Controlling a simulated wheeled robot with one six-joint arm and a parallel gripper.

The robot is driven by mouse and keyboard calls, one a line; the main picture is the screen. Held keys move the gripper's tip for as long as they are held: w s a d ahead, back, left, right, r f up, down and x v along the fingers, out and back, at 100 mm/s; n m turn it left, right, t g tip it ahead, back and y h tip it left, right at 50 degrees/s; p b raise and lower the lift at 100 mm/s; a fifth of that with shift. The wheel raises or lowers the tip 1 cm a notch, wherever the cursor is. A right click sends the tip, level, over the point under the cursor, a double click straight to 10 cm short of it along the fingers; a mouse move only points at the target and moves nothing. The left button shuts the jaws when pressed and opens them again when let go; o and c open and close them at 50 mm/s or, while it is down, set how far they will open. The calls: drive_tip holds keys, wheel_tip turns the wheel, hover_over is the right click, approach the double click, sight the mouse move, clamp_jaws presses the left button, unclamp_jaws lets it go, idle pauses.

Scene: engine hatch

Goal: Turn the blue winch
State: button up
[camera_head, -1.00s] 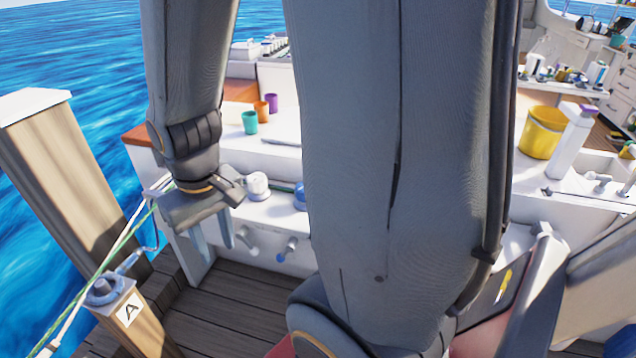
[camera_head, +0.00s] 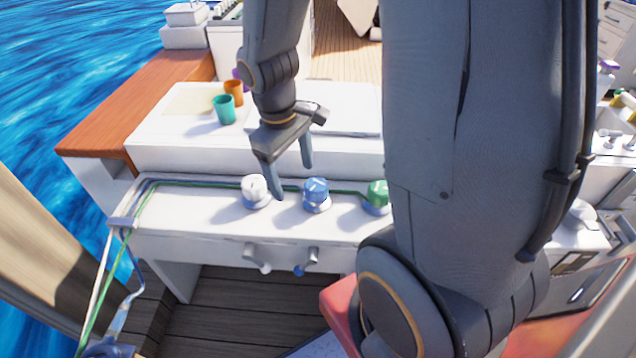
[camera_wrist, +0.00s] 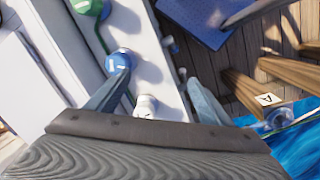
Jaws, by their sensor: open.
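The blue winch (camera_head: 316,190) stands upright on the white ledge, between the white winch (camera_head: 254,188) and the green winch (camera_head: 377,194). My gripper (camera_head: 292,182) is open and empty, fingers pointing down, over the ledge by the white and blue winches. In the wrist view, the blue winch (camera_wrist: 118,62) shows near the tip of the left finger. The white winch (camera_wrist: 146,106) shows between the fingers, partly hidden by the gripper body. The green winch (camera_wrist: 88,5) is cut off at the top edge. I cannot tell whether a finger touches any winch.
Lines run along the ledge past the winches. A white-tipped handle (camera_head: 263,266) and a blue-tipped handle (camera_head: 301,268) stick out below the ledge. Teal (camera_head: 224,110) and orange (camera_head: 234,92) cups stand on the counter behind. A wooden post (camera_head: 45,240) is at left.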

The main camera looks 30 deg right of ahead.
sight(315, 184)
drive_tip(key=w+d+f+n+h, duration=0.1)
drive_tip(key=w+d+f+n, duration=0.2)
drive_tip(key=f, duration=0.1)
drive_tip(key=w+d+f+n+h, duration=0.1)
drive_tip(key=w+d+f+n, duration=0.1)
drive_tip(key=w+f+n, duration=0.1)
drive_tip(key=w+d+f+n+h+b, duration=0.1)
drive_tip(key=w+d+f+n, duration=0.2)
drive_tip(key=w+f+n, duration=0.1)
drive_tip(key=shift+w+d+f+n+g, duration=0.1)
drive_tip(key=shift+d+f+n+g, duration=0.3)
drive_tip(key=shift+f+n, duration=0.2)
drive_tip(key=shift+p+x, duration=0.4)
drive_tip(key=shift+x, duration=3.5)
drive_tip(key=shift+r, duration=0.1)
drive_tip(key=c, duration=1.1)
